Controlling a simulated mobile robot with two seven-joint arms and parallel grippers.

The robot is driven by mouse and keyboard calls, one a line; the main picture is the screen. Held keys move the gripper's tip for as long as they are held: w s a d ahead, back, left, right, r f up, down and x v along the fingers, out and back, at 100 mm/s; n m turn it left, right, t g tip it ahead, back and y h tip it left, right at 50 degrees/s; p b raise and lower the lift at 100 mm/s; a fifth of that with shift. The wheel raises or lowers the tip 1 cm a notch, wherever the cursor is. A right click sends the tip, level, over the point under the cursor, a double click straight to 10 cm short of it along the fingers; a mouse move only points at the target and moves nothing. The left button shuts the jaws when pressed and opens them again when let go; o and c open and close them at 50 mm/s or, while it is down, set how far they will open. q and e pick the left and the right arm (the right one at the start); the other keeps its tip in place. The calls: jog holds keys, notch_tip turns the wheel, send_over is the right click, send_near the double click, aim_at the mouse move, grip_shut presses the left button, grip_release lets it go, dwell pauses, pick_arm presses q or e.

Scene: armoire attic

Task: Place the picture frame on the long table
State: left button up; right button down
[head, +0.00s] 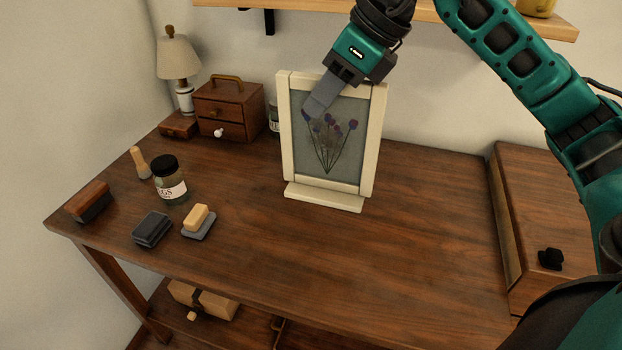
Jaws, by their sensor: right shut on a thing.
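The picture frame (369,150) is cream-coloured with pressed purple flowers behind its pane. It stands upright over the middle of the long table (400,235), with its base ledge at or just above the wood; I cannot tell whether it touches. My right gripper (318,106) reaches down from above and is shut on the frame at its upper part. One finger lies across the front of the pane; the other finger is hidden behind. My left gripper is not in view.
A lamp (179,60), a small drawer chest (230,107), a labelled jar (168,181), brushes and soap blocks (197,219) occupy the table's left side. A wooden box (545,210) stands at the right. A shelf (420,10) hangs above. The table right of the frame is clear.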

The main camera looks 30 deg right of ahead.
jog(key=b, duration=0.2)
send_over(313, 182)
jog(key=d, duration=0.2)
jog(key=f, duration=1)
jog(key=shift+s+a, duration=0.15)
jog(key=shift+a, duration=0.1)
jog(key=shift+f, duration=0.4)
notch_tip(313, 182, down, 4)
jog(key=shift+r+b, duration=0.25)
jog(key=shift+b, duration=0.1)
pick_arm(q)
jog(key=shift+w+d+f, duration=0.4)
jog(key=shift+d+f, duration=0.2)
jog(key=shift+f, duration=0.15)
pick_arm(e)
jog(key=c, duration=1)
grip_release()
jog(key=shift+f, duration=0.1)
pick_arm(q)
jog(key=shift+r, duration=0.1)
pick_arm(e)
jog(key=shift+r, duration=0.3)
jog(key=v, duration=1.1)
jog(key=shift+s+d+r, duration=0.1)
jog(key=shift+s+r, duration=0.05)
jog(key=shift+r, duration=0.15)
